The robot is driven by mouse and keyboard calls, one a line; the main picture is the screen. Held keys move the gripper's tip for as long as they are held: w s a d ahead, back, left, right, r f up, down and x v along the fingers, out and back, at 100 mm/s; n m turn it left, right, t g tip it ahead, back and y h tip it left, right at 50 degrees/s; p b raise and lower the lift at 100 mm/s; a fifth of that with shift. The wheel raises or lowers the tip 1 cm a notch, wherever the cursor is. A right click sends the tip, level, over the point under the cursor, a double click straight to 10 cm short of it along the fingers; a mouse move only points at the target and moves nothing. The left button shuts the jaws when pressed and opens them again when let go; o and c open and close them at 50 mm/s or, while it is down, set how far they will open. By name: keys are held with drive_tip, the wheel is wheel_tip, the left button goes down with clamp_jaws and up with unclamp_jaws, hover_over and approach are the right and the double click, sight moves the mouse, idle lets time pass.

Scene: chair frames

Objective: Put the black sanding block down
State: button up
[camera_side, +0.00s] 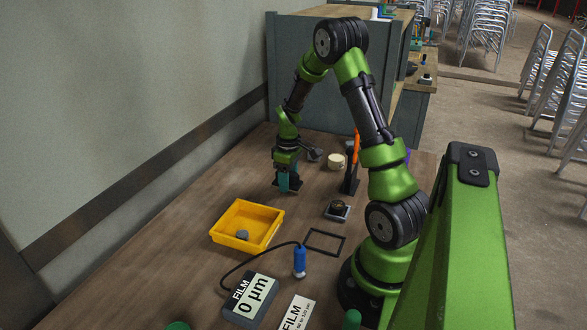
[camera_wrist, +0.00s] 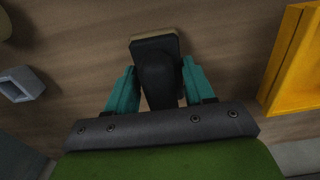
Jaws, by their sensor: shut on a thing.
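The black sanding block (camera_wrist: 156,62) is between the two teal fingers of my gripper (camera_wrist: 155,85) in the wrist view, with a tan edge showing at its far end. My gripper (camera_side: 288,182) is shut on it. In the side view my gripper points down low over the wooden table, and the block (camera_side: 284,189) shows only as a small dark shape around the fingertips. I cannot tell whether its underside touches the table.
A yellow tray (camera_side: 219,233) with a grey piece inside stands nearer the camera. A cream round thing (camera_side: 337,161), a black-and-orange stand (camera_side: 353,162) and a small dark square holder (camera_side: 337,211) are to the right. A blue corded probe (camera_side: 300,262) and film gauge (camera_side: 250,297) are in front.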

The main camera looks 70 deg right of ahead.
drive_tip(key=shift+f, duration=0.15)
drive_tip(key=o, duration=1)
wheel_tip(320, 180, up, 12)
drive_tip(key=shift+r, duration=0.1)
drive_tip(key=a+r+m+t, duration=0.1)
drive_tip(key=a+r+t, duration=0.1)
drive_tip(key=a+r, duration=0.45)
drive_tip(key=a+r+m+t, duration=0.1)
drive_tip(key=a+r+t, duration=0.15)
drive_tip(key=a, duration=0.75)
drive_tip(key=s+a+r+m+t+y, duration=0.2)
drive_tip(key=s+a, duration=0.6)
drive_tip(key=a, duration=0.4)
drive_tip(key=shift+a+r, duration=0.3)
drive_tip(key=shift+a, duration=0.1)
